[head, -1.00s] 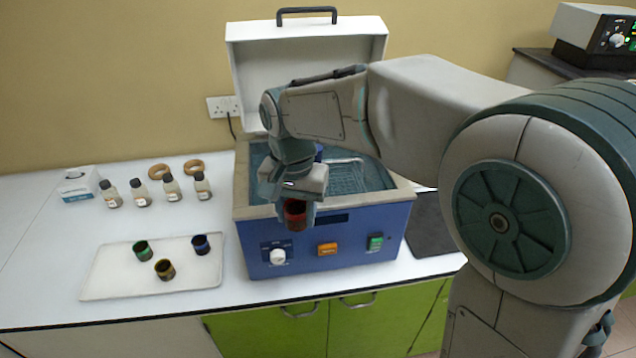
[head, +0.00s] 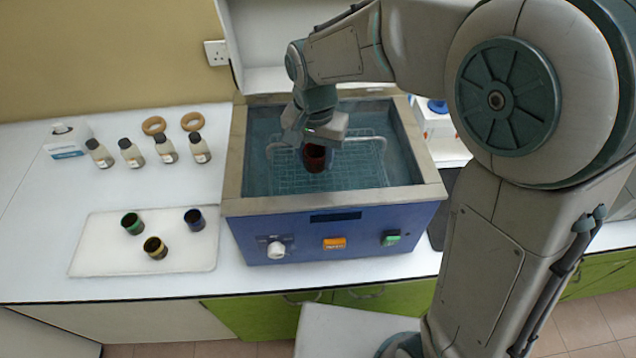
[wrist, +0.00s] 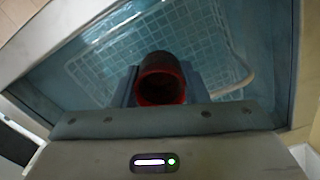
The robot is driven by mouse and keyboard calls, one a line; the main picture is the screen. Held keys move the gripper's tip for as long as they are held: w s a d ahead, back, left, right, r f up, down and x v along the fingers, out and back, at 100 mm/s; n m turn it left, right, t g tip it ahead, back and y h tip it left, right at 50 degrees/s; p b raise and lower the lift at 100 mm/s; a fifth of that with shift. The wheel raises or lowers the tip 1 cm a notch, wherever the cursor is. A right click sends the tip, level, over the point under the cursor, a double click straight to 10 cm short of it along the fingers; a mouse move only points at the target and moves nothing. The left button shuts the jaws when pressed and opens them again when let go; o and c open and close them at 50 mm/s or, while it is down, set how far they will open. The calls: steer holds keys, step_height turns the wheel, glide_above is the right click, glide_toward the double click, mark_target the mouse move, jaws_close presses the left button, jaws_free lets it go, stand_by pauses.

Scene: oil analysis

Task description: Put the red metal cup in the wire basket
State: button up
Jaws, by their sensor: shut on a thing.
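My gripper (head: 314,150) is shut on the red metal cup (head: 314,158) and holds it upright over the open water bath. In the wrist view the cup (wrist: 160,78) sits between the two fingers (wrist: 160,88), its open mouth toward the camera. The wire basket (head: 350,172) lies inside the bath, below and around the cup in the picture; it also shows in the wrist view (wrist: 205,45). The gap between the cup's bottom and the basket floor cannot be told.
The blue bath (head: 320,243) has a raised rim (head: 290,207) and an open white lid behind. A white tray (head: 90,258) on the left holds green, yellow and blue cups. Several bottles (head: 131,154) and two wooden rings (head: 153,125) stand behind the tray.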

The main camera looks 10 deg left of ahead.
step_height(320, 180, down, 6)
steer(key=shift+f+b, duration=0.25)
steer(key=shift+b, duration=0.25)
steer(key=shift+w+f+b, duration=0.1)
steer(key=shift+f+b, duration=1.7)
steer(key=shift+f, duration=0.8)
steer(key=o, duration=1)
steer(key=shift+f, duration=0.15)
steer(key=shift+c, duration=0.2)
